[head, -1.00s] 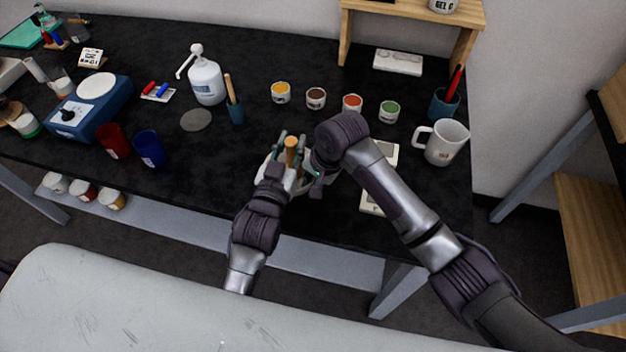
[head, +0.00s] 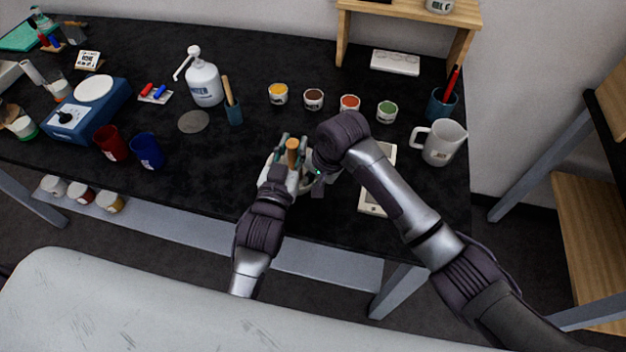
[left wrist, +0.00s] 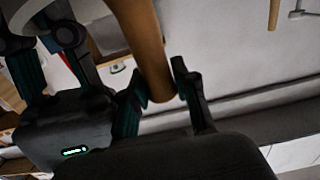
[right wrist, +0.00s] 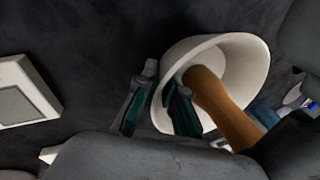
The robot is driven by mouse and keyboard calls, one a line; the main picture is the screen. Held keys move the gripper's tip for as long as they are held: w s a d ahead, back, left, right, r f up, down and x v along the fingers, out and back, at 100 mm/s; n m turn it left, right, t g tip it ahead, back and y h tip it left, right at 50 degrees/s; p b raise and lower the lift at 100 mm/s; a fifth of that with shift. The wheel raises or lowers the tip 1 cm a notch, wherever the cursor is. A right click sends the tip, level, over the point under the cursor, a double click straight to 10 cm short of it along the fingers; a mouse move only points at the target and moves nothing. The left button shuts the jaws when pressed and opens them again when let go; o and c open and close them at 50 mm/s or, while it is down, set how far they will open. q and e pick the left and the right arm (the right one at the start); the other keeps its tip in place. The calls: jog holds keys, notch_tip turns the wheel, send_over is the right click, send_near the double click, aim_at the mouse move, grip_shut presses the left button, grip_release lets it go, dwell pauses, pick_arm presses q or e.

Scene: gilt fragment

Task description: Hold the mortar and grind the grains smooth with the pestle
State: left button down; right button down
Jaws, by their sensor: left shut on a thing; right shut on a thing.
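The white mortar (right wrist: 255,62) stands on the black table near its front edge; in the right wrist view it is a pale bowl. The wooden pestle (head: 292,147) leans inside it; it also shows in the right wrist view (right wrist: 222,108) and left wrist view (left wrist: 143,40). My left gripper (head: 290,158) is shut on the pestle's upper part, above the bowl. My right gripper (right wrist: 157,108) is shut on the mortar's rim, one finger inside and one outside the wall. The grains are not visible; pestle and fingers hide the bowl's bottom.
Several small paint pots (head: 314,99) stand behind the mortar. A white mug (head: 440,143) and a pale flat device (head: 374,200) are to the right. A blue cup (head: 148,151), a red cup (head: 110,143) and a pump bottle (head: 205,84) are to the left.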

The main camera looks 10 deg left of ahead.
pick_arm(q)
jog(key=shift+w+d+r, duration=0.1)
jog(key=shift+d+r, duration=0.15)
jog(key=shift+d, duration=0.25)
pick_arm(e)
jog(key=shift+s+a, duration=0.35)
jog(key=shift+a, duration=0.2)
pick_arm(q)
jog(key=shift+a+r, duration=0.3)
jog(key=shift+r, duration=0.25)
jog(key=shift+a+r, duration=0.4)
jog(key=shift+r, duration=0.2)
pick_arm(e)
jog(key=shift+w+d, duration=0.1)
jog(key=shift+w, duration=0.05)
jog(key=shift+d, duration=0.1)
jog(key=c, duration=1.2)
grip_release()
